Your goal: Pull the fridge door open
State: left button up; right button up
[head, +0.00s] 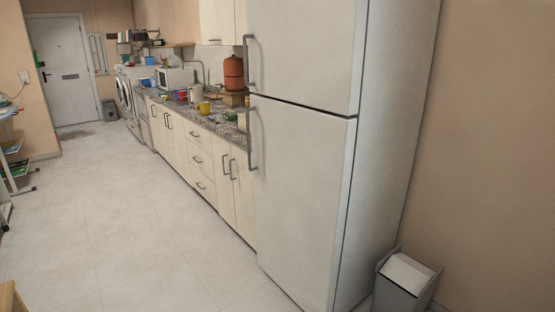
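A tall white fridge (302,185) stands at the right of the head view. Its upper door (305,50) and its larger lower door both look closed. A grey vertical handle (249,62) is on the left edge of the upper door. A similar handle (250,138) is near the top left of the lower door. Neither of my grippers shows in this view.
A grey bin (404,283) stands against the fridge's right side. A counter with cream cabinets (200,160) runs back from the fridge's left side. The tiled floor (120,230) in front is clear. A wooden piece (10,298) shows at the bottom left corner.

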aim_at(303, 155)
jog(key=i+j+z, duration=0.2)
jog(key=i+j, duration=0.5)
jog(key=i+j+z, duration=0.2)
jog(key=i+j, duration=0.5)
jog(key=j, duration=0.05)
